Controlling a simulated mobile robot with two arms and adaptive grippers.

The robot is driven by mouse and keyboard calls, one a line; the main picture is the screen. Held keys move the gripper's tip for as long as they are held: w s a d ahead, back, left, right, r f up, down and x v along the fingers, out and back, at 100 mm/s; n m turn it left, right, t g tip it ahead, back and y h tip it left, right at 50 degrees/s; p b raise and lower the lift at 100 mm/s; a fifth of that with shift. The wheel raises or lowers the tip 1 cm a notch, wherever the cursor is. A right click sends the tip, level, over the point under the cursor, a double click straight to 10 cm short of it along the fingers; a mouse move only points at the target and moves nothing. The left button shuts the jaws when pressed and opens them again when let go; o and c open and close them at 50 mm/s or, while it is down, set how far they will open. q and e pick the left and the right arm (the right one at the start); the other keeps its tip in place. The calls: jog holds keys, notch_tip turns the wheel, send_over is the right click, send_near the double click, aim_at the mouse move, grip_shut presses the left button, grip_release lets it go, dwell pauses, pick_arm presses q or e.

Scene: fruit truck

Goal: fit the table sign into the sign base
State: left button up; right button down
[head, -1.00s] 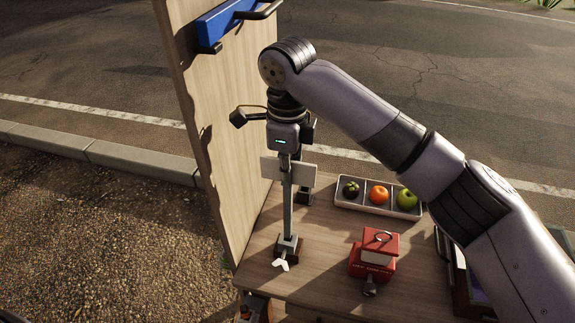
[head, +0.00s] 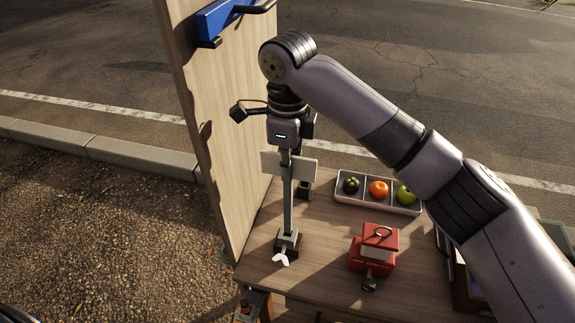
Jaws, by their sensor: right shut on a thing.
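The table sign has a grey upright post (head: 288,205) and a pale flat panel (head: 303,169) near its top. My right gripper (head: 286,150) points down from above and is shut on the table sign at its upper end. The sign base (head: 291,240) is a small dark brown block with a grey collar and a white wing-shaped knob, on the table near its left side. The post stands about upright, its lower end meeting the collar of the base. I cannot tell how deep it sits. My left gripper is not in view.
A tray (head: 347,201) with a dark fruit, an orange and a green apple lies behind right. A red box (head: 385,238) with a ring on top stands right of the base. A tall wooden panel (head: 215,130) rises close on the left. Bare tabletop (head: 325,240) lies between base and box.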

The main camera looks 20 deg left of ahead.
jog(key=shift+f, duration=2.3)
jog(key=c, duration=1.7)
grip_release()
notch_tip(320, 180, up, 12)
